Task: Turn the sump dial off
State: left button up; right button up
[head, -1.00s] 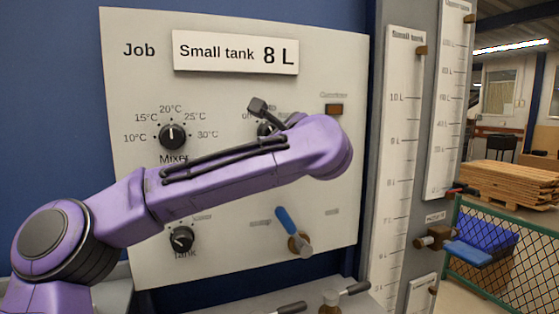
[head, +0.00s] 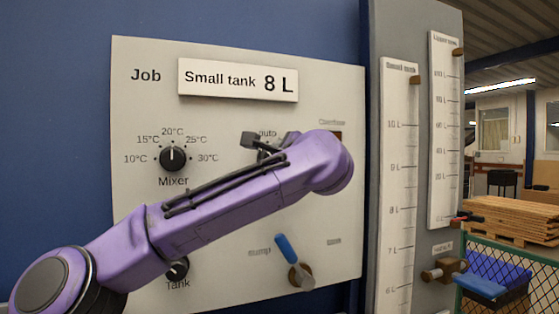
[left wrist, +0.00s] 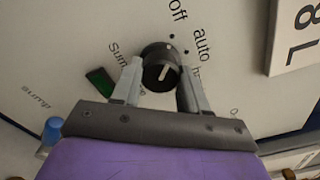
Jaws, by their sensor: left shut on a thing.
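The sump dial (left wrist: 160,65) is a round black knob with a pale pointer mark on the white panel (left wrist: 60,50). In the left wrist view, "off" and "auto" are printed beside it; a third label is partly hidden. The pointer mark does not appear aimed at "off". My left gripper (left wrist: 159,84) has its two fingers on opposite sides of the knob, shut on it. In the head view my left gripper (head: 262,143) is at the dial's place, and my purple forearm hides much of the dial and its labels. My right gripper is in neither view.
The Mixer dial (head: 172,158) is left of my forearm, with the Tank dial (head: 177,268) below it. A blue-handled valve (head: 287,249) sits under my forearm. A dark green rectangle (left wrist: 100,84) is near the sump dial. Tank gauges (head: 399,180) stand at right.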

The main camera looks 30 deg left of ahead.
pick_arm(q)
jog(key=o, duration=1.1)
jog(key=shift+s+a+r, duration=0.1)
jog(key=shift+a+r, duration=0.05)
jog(key=shift+r, duration=0.15)
jog(key=shift+c, duration=0.2)
jog(key=shift+f, duration=0.15)
jog(key=b+v, duration=0.3)
jog(key=v, duration=0.7)
jog(key=shift+d, duration=0.25)
